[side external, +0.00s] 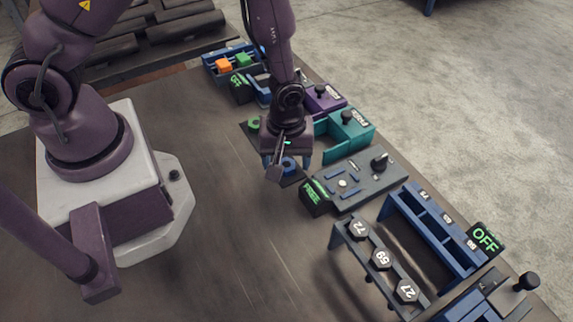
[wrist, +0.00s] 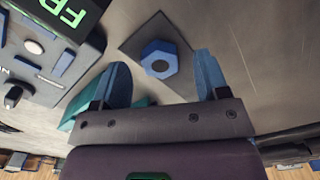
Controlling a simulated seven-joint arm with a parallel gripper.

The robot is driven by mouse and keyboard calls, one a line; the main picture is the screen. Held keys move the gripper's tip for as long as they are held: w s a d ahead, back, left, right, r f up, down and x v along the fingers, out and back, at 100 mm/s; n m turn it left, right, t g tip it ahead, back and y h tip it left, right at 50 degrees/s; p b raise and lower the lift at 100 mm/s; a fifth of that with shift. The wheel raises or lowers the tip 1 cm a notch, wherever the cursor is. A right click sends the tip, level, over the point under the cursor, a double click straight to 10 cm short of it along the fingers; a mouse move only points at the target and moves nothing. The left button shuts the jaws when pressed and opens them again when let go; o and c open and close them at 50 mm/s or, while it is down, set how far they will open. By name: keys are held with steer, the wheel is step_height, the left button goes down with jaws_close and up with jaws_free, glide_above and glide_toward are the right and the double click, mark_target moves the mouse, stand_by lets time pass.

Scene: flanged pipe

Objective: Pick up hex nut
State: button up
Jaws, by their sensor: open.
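A blue hex nut (wrist: 158,60) with a dark round hole lies on a dark square plate (wrist: 136,45) in the wrist view. My gripper (wrist: 161,66) is open, with one blue finger to the left and one to the right of the nut, both apart from it in the picture. In the side external view my gripper (side external: 287,162) points down over the plate, and the blue nut (side external: 289,166) shows partly between its fingers. The exact height of the fingers above the nut is hard to tell.
A small green part (side external: 254,125) lies behind my gripper. A grey panel with a green "FREE" sign (side external: 314,192) stands close to the right. Teal (side external: 348,128) and purple (side external: 322,102) fixtures stand behind. The table (side external: 225,220) in front is clear.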

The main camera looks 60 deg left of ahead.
mark_target(287, 165)
steer(key=shift+f, duration=0.7)
steer(key=c, duration=1.1)
steer(key=shift+o, duration=0.2)
steer(key=shift+r, duration=0.1)
step_height(287, 165, up, 13)
